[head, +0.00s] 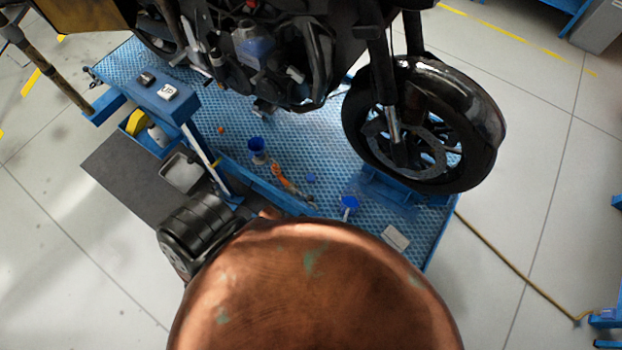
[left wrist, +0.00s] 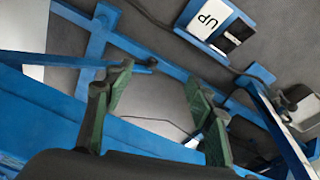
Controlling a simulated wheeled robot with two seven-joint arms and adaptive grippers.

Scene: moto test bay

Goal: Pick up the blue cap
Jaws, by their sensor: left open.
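A small, flat blue piece (head: 311,178), which looks like the blue cap, lies on the textured blue platform (head: 325,150) in the head view. It is right of an orange-handled tool (head: 287,182). I cannot pick it out in the left wrist view. My left gripper (left wrist: 158,75) shows there with its green fingers apart and nothing between them. Blue frame bars and grey floor lie beyond the fingers. In the head view its fingers cannot be made out. My right gripper is in neither view.
A motorcycle with a black front wheel (head: 424,125) stands on the platform.

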